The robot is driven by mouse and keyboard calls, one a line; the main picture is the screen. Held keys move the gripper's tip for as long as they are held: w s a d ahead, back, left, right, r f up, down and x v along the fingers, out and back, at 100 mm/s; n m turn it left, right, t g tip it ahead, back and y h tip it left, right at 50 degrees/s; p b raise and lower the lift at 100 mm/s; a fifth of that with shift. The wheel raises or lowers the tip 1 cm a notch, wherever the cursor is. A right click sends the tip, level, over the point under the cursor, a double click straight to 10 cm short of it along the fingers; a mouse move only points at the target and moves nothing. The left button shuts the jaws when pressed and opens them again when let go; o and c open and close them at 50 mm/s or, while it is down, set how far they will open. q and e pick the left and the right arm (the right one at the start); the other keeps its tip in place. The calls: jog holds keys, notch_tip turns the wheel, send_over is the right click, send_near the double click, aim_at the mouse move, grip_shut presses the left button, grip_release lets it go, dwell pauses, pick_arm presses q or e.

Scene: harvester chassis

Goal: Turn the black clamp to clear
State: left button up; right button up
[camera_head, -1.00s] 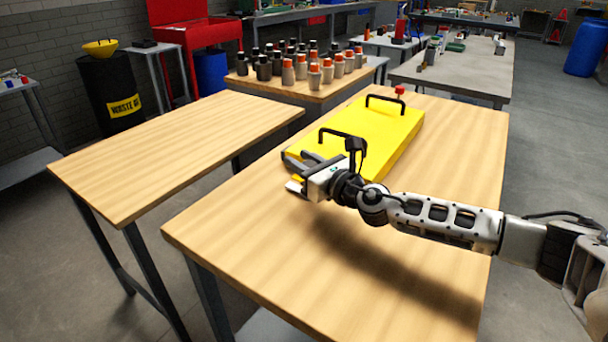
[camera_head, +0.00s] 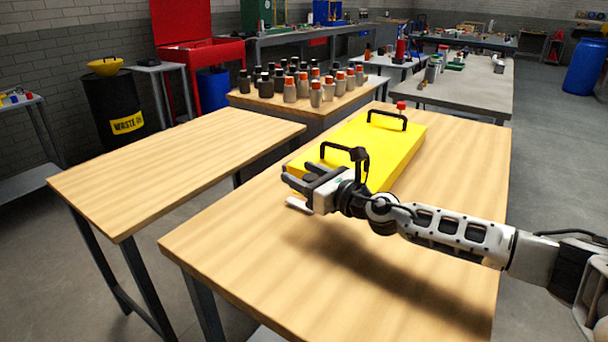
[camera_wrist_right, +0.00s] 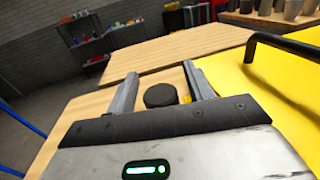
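The black clamp shows in the right wrist view as a round black knob (camera_wrist_right: 160,95) at the near left side of the yellow cover (camera_wrist_right: 275,85). My right gripper (camera_wrist_right: 162,86) is open, with one finger on each side of the knob. Gaps show beside it; contact lower down cannot be told. In the head view the right gripper (camera_head: 300,177) is at the near left corner of the yellow cover (camera_head: 375,145), and mostly hides the clamp. My left gripper is not in view.
The cover has two black handles, the near one (camera_head: 344,152) close behind my right gripper and the far one (camera_head: 387,117) further back. A red knob (camera_head: 401,106) stands at the far end. The wooden table's front (camera_head: 250,240) is bare. Several bottles (camera_head: 290,90) stand behind.

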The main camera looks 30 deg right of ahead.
jog(key=b+v, duration=0.1)
jog(key=v, duration=0.2)
jog(key=b+v, duration=0.2)
jog(key=v, duration=0.2)
jog(key=b+v, duration=0.1)
jog(key=v, duration=0.2)
jog(key=shift+s+d+f+b, duration=0.15)
jog(key=shift+s+f+b, duration=0.05)
jog(key=shift+f+b, duration=0.15)
jog(key=v, duration=0.2)
jog(key=b+v, duration=0.1)
jog(key=v, duration=0.1)
jog(key=shift+r, duration=0.35)
jog(key=shift+s+d, duration=0.15)
jog(key=shift+s, duration=0.35)
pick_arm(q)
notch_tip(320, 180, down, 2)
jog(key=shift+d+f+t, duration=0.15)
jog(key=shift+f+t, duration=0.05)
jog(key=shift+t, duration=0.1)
pick_arm(e)
jog(key=shift+s, duration=0.2)
